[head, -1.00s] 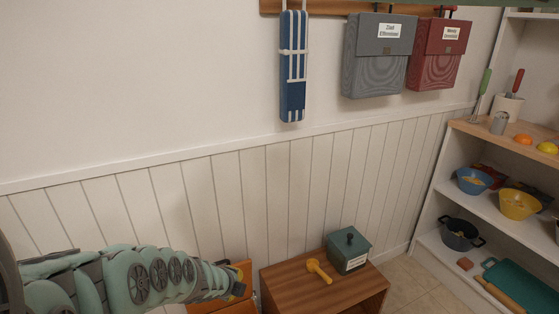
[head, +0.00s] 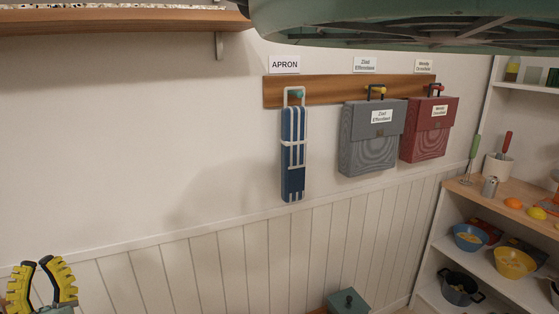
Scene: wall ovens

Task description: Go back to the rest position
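My gripper (head: 42,284) shows at the lower left corner of the head view, in front of the white wall panelling. Its two yellow-and-black fingers point up and stand apart with nothing between them. The gripper is open and empty. The lower part of the gripper and most of the arm are out of the picture or cut off by the bottom edge.
A blue apron (head: 293,155), a grey bag (head: 370,150) and a red bag (head: 428,145) hang from a wooden peg rail (head: 335,91). Shelves (head: 500,285) with bowls stand right. A green lidded box (head: 347,301) shows at the bottom. A wall shelf (head: 120,22) is upper left.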

